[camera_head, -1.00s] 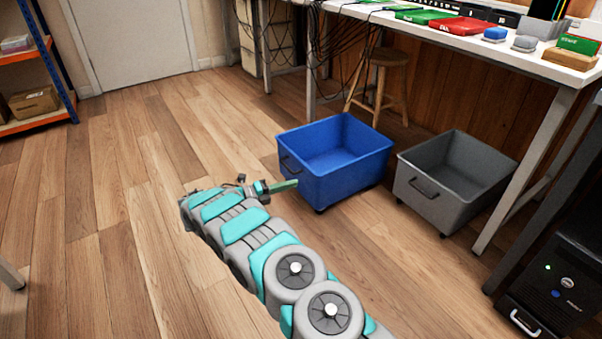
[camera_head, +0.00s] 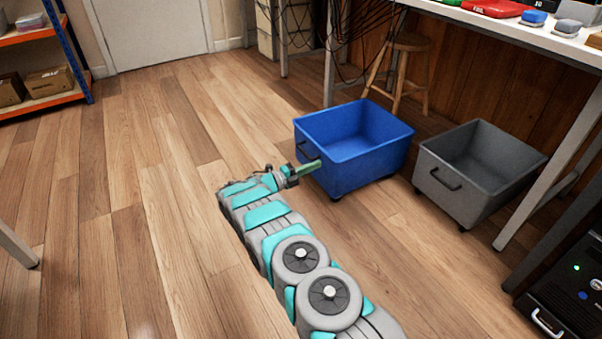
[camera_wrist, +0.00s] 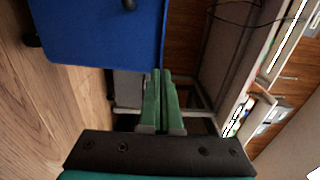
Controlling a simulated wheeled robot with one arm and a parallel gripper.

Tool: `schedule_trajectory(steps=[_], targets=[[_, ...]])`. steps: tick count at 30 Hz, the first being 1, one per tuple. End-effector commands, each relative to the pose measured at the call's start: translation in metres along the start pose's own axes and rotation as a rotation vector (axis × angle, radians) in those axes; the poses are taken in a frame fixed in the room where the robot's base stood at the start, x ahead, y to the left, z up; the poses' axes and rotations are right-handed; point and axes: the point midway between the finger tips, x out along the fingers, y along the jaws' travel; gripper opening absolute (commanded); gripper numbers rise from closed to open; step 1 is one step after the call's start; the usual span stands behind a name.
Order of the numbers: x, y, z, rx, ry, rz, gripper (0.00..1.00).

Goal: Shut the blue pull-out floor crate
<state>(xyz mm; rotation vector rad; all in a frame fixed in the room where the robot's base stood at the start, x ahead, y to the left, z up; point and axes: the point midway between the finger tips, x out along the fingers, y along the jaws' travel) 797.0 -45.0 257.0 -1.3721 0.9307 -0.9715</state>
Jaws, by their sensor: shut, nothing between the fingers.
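The blue floor crate (camera_head: 368,166) stands on casters on the wooden floor, empty, pulled out in front of the workbench. Its dark handle (camera_head: 307,151) is on the side facing my arm. My gripper (camera_head: 318,164) is shut and empty, with its green fingers at the crate's near side, close to the handle. I cannot tell whether they touch it. In the wrist view, the crate's blue wall (camera_wrist: 105,35) fills the upper left. The shut green fingers (camera_wrist: 161,72) point at its edge, and part of the handle shows at the top.
A grey floor crate (camera_head: 455,195) stands to the right of the blue one. A wooden stool (camera_head: 408,75) and hanging cables are behind. The workbench (camera_head: 540,42) is above, a black computer (camera_head: 575,275) lower right. Floor to the left is clear.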

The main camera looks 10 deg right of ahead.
Motion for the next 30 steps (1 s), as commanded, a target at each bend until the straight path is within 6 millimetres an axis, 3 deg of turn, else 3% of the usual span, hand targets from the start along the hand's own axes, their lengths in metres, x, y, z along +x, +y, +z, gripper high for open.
schedule_trajectory(steps=[3,9,30], targets=[[0.02,0.002,-0.001,0.001,0.001,0.0,0.0],[0.039,0.001,-0.001,0.0,0.001,0.0,0.0],[0.051,-0.004,-0.009,0.0,0.002,0.0,0.0]])
